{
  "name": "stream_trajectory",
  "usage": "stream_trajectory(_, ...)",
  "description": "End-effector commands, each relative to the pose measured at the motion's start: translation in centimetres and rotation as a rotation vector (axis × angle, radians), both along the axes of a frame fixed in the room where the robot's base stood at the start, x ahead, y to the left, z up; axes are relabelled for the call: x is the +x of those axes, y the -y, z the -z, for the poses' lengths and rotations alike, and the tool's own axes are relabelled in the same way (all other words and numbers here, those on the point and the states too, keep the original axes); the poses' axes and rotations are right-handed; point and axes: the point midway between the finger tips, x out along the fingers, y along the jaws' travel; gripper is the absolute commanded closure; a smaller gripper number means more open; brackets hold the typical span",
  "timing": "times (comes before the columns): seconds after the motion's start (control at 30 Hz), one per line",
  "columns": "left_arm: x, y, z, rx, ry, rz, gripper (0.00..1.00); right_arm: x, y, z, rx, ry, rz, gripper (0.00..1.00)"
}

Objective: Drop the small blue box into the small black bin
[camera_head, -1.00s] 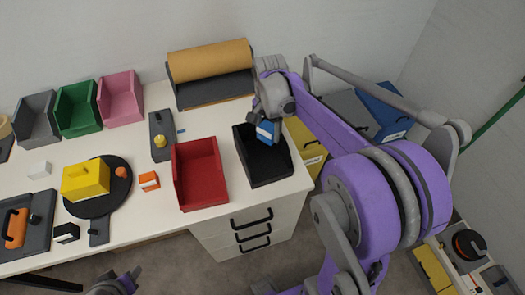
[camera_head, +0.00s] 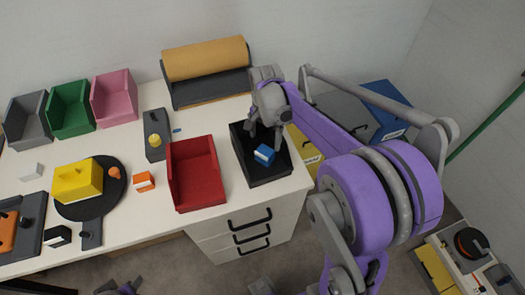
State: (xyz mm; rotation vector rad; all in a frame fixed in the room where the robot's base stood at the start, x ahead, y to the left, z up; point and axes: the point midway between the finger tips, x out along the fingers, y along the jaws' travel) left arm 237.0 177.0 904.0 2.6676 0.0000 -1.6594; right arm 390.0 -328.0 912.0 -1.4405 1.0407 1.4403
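The small blue box (camera_head: 264,154) is inside the small black bin (camera_head: 268,177), which stands at the right end of the white table, right of the red bin. My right gripper (camera_head: 265,140) is over the bin with its fingers apart, one on each side above the box. The fingers look clear of the box; whether the box rests on the bin floor is hard to tell. My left gripper (camera_head: 122,288) shows only partly at the bottom edge, and its fingers are not clear.
A red bin (camera_head: 195,174) stands left of the black bin. Pink (camera_head: 113,98), green (camera_head: 70,109) and grey (camera_head: 27,120) bins line the back left. A brown paper roll (camera_head: 205,58) stands behind. A yellow box (camera_head: 77,181) sits on a round black plate.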

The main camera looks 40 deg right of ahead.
Motion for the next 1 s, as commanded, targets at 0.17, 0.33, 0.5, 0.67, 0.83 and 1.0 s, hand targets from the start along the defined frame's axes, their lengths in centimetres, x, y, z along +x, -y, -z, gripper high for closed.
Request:
stream_trajectory(0.17,0.0,0.0,0.0,0.000,0.000,0.000,0.50,0.0,0.0,-0.2,0.000,0.000,0.000,0.00)
stream_trajectory(0.33,0.1,0.0,-0.2,0.000,0.001,0.000,0.50,0.0,0.0,-2.2,0.000,0.000,0.000,0.00)
stream_trajectory(0.5,0.2,0.0,-0.6,0.000,0.003,0.000,0.50,-0.1,0.0,-5.8,0.000,0.000,0.001,0.00)
stream_trajectory(0.67,0.2,0.0,-0.8,0.000,0.004,0.000,0.50,0.0,0.0,-8.7,0.000,0.000,0.001,0.00)
stream_trajectory(0.83,0.2,0.0,-0.9,0.000,0.005,0.000,0.50,0.0,0.0,-10.5,0.000,0.000,0.000,0.00)
stream_trajectory(1.0,0.2,0.0,-0.9,0.000,0.005,0.000,0.50,0.0,0.0,-10.9,0.000,0.000,0.000,0.00)
